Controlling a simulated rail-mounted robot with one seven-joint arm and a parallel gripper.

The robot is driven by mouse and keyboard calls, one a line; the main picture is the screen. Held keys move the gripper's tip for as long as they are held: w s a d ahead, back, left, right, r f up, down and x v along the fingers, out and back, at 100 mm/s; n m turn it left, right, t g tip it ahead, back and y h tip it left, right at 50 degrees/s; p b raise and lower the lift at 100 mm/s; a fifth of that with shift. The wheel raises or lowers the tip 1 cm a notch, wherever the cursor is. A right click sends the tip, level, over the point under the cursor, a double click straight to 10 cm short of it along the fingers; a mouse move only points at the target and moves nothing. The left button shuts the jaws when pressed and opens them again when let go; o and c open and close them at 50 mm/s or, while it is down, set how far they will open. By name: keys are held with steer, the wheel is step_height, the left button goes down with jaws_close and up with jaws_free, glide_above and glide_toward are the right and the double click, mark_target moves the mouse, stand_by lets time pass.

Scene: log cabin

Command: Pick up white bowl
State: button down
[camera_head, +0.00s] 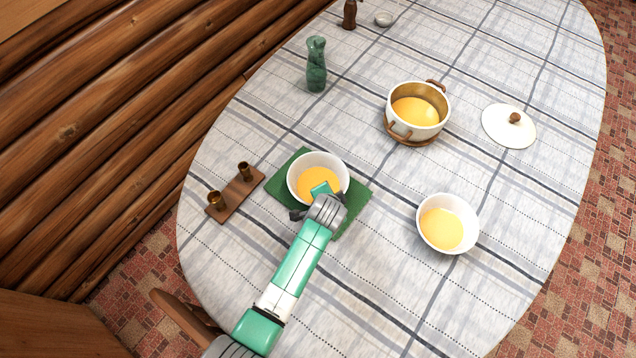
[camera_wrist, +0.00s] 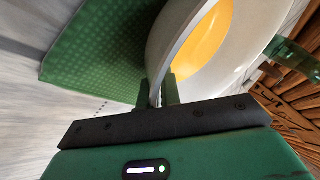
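A white bowl (camera_head: 294,172) with yellow-orange soup sits at or just above a green cloth (camera_head: 292,164) on the left part of the table. My gripper (camera_head: 320,190) reaches over the bowl's near rim. In the wrist view, the two fingers of my gripper (camera_wrist: 160,92) stand close together, one on each side of the bowl's wall (camera_wrist: 180,38), and look shut on it. A second white bowl (camera_head: 463,210) with similar soup stands to the right, apart from my gripper. I cannot tell whether the first bowl touches the cloth.
A soup pot (camera_head: 401,129) stands beyond the bowls, with a white lid (camera_head: 497,125) to its right. A green vase (camera_head: 316,65) stands at the back left. A small wooden tray (camera_head: 228,202) with two cups lies left of the cloth. The table's near side is clear.

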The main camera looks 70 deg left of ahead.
steer(key=shift+r, duration=0.2)
steer(key=shift+r+p, duration=0.35)
steer(key=shift+r, duration=1.45)
steer(key=s+d+r+p, duration=0.1)
steer(key=s+d+p, duration=0.1)
steer(key=s+d, duration=0.9)
steer(key=shift+s+p, duration=0.35)
steer(key=shift+p, duration=0.05)
